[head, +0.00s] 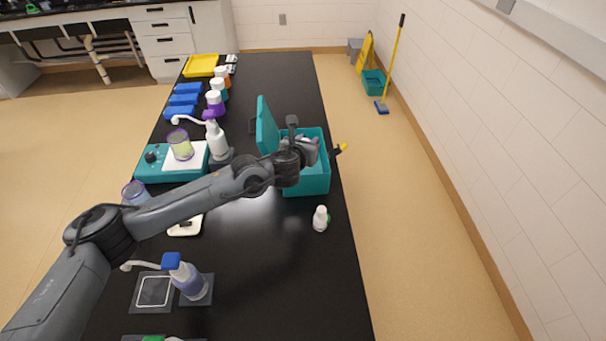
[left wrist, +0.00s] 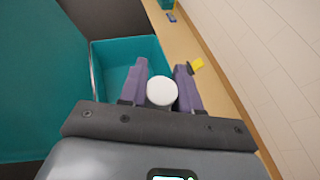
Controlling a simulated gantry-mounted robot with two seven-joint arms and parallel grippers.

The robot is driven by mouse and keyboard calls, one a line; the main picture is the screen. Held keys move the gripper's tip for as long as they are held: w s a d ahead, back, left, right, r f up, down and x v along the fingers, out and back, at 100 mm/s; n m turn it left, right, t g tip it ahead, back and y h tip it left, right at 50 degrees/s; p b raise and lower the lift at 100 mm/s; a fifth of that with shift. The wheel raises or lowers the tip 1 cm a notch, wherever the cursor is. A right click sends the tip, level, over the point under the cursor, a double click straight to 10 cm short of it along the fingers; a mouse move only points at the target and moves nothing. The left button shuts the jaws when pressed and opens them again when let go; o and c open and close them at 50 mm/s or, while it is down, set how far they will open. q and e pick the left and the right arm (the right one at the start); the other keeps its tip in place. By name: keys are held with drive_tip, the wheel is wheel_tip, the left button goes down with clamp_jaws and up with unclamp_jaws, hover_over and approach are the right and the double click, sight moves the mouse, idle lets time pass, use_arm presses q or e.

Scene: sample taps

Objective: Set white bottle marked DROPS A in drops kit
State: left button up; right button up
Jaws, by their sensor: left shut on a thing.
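The drops kit is a teal case (head: 312,182) with its lid (head: 266,128) raised, standing near the table's right edge. In the left wrist view its teal wall (left wrist: 125,50) shows behind the fingers. My left gripper (head: 312,147) is over the case in the head view. In the left wrist view, my left gripper (left wrist: 162,88) is shut on a white bottle, its round white top (left wrist: 162,92) between the purple-grey fingers. Its label and base are hidden. Another small white bottle (head: 320,219) with some green on its side stands on the table, in front of the case; its label is too small to read.
A white pump bottle (head: 216,140) and a teal device with a beaker (head: 180,147) stand left of the case. A blue-topped bottle (head: 186,277) stands at the front left. A yellow piece (head: 342,147) shows at the case's right side. The front right tabletop is clear.

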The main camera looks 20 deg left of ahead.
use_arm(q)
wheel_tip(320, 180, down, 10)
drive_tip(key=w+b, duration=0.1)
drive_tip(key=shift+r, duration=0.25)
drive_tip(key=shift+a, duration=0.1)
idle(0.3)
